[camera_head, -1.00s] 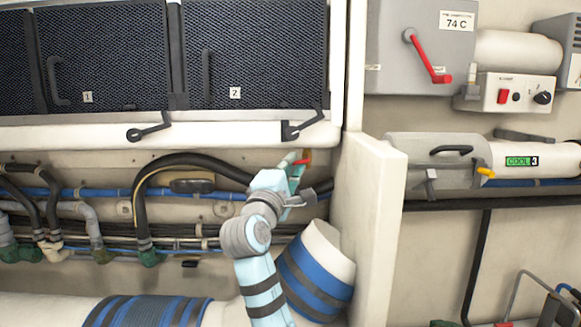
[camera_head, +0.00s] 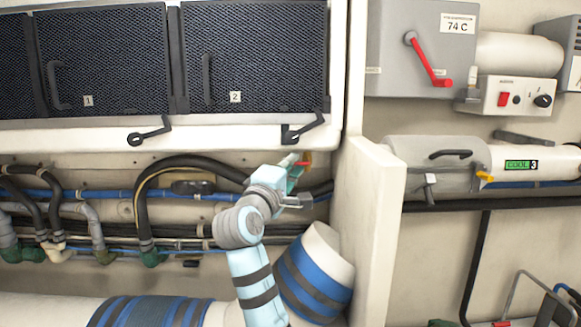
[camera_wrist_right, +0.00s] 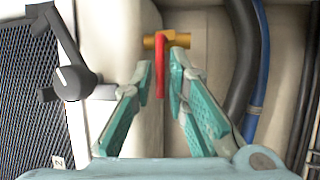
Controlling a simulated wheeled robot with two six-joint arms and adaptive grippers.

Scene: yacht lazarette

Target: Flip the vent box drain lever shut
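The drain lever is a red handle on a small brass valve (camera_wrist_right: 159,41) under the vent box with panels 1 and 2. In the wrist view the red lever (camera_wrist_right: 159,70) stands crosswise to the brass body and points toward my gripper. In the head view the lever (camera_head: 306,157) is a small red spot below the box's right end, partly hidden by my gripper. My right gripper (camera_wrist_right: 160,79) is open, with one finger on each side of the lever's end; contact cannot be told. My left gripper is not in view.
A black latch handle (camera_head: 304,128) sits just above on the vent box's lower edge. A cream partition (camera_head: 368,220) stands close to the right. Dark hoses (camera_head: 190,160) and blue pipes run behind the gripper. A blue-striped duct (camera_head: 315,275) lies below.

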